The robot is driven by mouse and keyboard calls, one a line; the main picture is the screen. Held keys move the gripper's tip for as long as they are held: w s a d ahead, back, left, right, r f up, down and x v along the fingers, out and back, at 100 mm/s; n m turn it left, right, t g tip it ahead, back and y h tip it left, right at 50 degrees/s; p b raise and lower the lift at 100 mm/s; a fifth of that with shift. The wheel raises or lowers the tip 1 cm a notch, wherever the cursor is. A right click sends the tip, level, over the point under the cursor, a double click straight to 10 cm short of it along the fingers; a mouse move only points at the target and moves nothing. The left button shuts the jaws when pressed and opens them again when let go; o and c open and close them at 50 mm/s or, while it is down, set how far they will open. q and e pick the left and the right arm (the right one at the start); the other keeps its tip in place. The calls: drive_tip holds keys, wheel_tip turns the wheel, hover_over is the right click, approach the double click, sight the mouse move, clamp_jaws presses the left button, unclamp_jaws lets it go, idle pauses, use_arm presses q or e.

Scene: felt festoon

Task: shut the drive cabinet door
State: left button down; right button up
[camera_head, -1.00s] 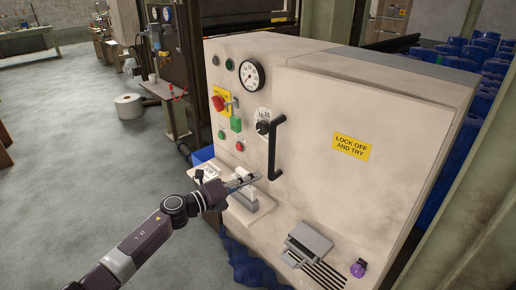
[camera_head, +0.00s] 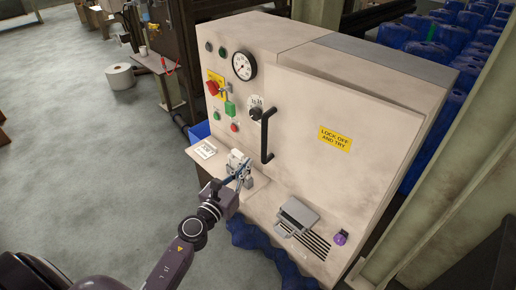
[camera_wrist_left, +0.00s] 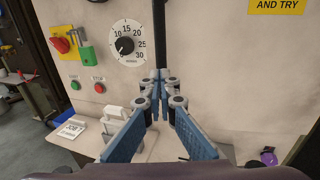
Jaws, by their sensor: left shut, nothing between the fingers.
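The drive cabinet (camera_head: 285,50) is a cream machine housing with a control panel. Its door (camera_head: 370,170) is the broad front panel with a yellow "LOCK OFF AND TRY" label (camera_head: 335,139). A black upright bar handle (camera_head: 266,135) is at the door's left side; its lower part also shows in the left wrist view (camera_wrist_left: 159,40). I cannot tell exactly how far the door stands from its frame. My left gripper (camera_head: 243,168) is shut and empty, low and left of the handle. In the left wrist view its fingertips (camera_wrist_left: 162,82) appear just below the handle. My right gripper is not in view.
A ledge (camera_head: 258,185) below the controls holds a white object (camera_head: 236,158) and a card (camera_head: 205,150), close to my left gripper. A red switch (camera_head: 212,87) is on the panel. Open floor lies left.

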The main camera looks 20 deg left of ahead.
sight(262, 146)
use_arm(q)
drive_tip(key=w, duration=0.7)
drive_tip(key=shift+w+d, duration=0.3)
drive_tip(key=shift+w, duration=0.05)
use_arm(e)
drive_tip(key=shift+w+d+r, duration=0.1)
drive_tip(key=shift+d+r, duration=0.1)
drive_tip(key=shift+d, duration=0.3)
